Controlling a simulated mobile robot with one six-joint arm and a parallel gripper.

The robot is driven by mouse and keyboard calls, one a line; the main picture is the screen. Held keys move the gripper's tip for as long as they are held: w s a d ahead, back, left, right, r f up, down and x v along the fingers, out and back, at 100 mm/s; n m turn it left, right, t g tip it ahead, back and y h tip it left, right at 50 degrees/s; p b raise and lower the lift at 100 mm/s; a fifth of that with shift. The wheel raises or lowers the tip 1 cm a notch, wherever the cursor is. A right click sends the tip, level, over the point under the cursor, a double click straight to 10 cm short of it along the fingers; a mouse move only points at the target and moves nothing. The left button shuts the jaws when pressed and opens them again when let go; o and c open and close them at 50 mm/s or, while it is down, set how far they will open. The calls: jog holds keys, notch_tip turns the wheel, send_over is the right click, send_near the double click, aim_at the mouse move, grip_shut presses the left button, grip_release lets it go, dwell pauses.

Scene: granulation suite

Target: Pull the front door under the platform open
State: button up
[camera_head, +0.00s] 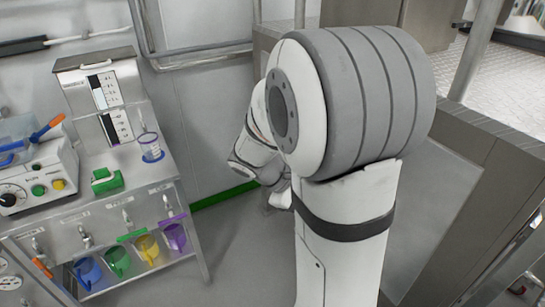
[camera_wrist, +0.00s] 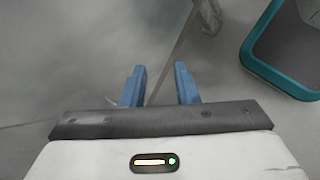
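The platform (camera_head: 505,65) has a tread-plate top and stands at the right in the head view. Below its edge is a flat grey front panel (camera_head: 440,200), partly hidden behind my arm. I cannot tell whether this panel is the door, and no handle shows clearly on it. My gripper (camera_wrist: 159,85) shows two blue fingers apart with nothing between them, above grey floor. In the head view it is mostly hidden behind my arm, left of the platform front and apart from the panel. The door does not show clearly in the wrist view.
A steel bench (camera_head: 75,210) with instruments and several coloured jugs stands at the left. A dark object with a teal rim (camera_wrist: 262,62) lies at the right in the wrist view. Grey floor (camera_head: 245,240) is free between bench and arm. Metal posts rise by the platform.

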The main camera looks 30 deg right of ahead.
jog(key=w+d+f+n+t+h+b, duration=0.35)
jog(key=w+d+f+n+h, duration=0.2)
jog(key=w+f+n, duration=0.4)
jog(key=w+d+f+n+t+h+b, duration=0.35)
jog(key=w+d+f+n, duration=0.3)
jog(key=w+f, duration=0.5)
jog(key=shift+m+t, duration=0.4)
jog(key=d, duration=0.5)
jog(key=d+f+p, duration=0.1)
jog(key=d, duration=0.1)
jog(key=shift+w+d, duration=0.15)
grip_shut()
